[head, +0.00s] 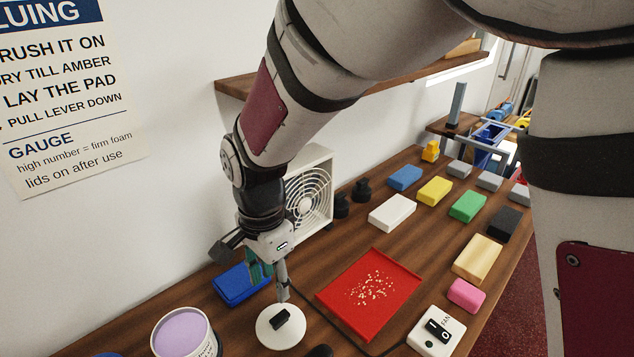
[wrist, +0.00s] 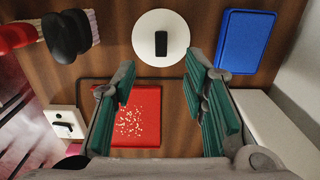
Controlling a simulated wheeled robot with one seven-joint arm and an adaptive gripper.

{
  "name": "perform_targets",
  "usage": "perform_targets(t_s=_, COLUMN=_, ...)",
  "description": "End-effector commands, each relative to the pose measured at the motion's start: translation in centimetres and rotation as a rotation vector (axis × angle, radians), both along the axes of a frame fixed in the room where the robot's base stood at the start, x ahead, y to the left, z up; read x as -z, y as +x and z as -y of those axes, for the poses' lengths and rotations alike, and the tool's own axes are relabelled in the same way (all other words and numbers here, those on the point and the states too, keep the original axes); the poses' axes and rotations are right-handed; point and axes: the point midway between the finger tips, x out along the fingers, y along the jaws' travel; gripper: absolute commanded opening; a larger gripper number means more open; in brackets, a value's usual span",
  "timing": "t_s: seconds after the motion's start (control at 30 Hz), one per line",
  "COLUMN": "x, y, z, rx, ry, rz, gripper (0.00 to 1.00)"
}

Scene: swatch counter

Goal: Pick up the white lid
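The white lid (head: 270,333) is a round flat disc with a black block-shaped handle (head: 281,319) on top. It lies flat on the wooden counter, near the front in the head view. In the wrist view the lid (wrist: 145,40) is at the top middle, with its handle (wrist: 161,43) upright in the picture. My gripper (head: 270,282) is above the counter, just beyond the lid in the head view. In the wrist view its green-padded fingers (wrist: 164,85) are wide apart with nothing between them. The lid appears ahead of the fingertips, apart from them.
A tub with purple contents (head: 183,334) stands left of the lid. A white fan (head: 307,195) stands behind.

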Motion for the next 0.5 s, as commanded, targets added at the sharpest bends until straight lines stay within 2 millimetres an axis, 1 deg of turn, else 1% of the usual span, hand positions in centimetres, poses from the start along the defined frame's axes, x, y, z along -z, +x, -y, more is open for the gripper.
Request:
perform_targets(t_s=0.03, x=1.1, y=0.0, z=0.1, rx=0.000, ry=-0.003, rz=-0.003, gripper=0.40)
perform_targets(t_s=0.1, x=2.5, y=0.0, z=0.1, rx=0.000, ry=-0.004, rz=-0.003, gripper=0.40)
perform_targets(t_s=0.2, x=4.4, y=0.0, z=0.2, rx=0.000, ry=-0.003, rz=-0.004, gripper=0.40)
perform_targets(t_s=0.3, x=5.8, y=0.0, z=0.1, rx=0.000, ry=-0.002, rz=-0.003, gripper=0.40)
perform_targets(t_s=0.4, x=6.7, y=0.0, z=0.1, rx=0.000, ry=-0.001, rz=-0.002, gripper=0.40)
perform_targets(t_s=0.5, x=7.2, y=0.1, z=0.1, rx=0.000, ry=0.001, rz=-0.001, gripper=0.40)
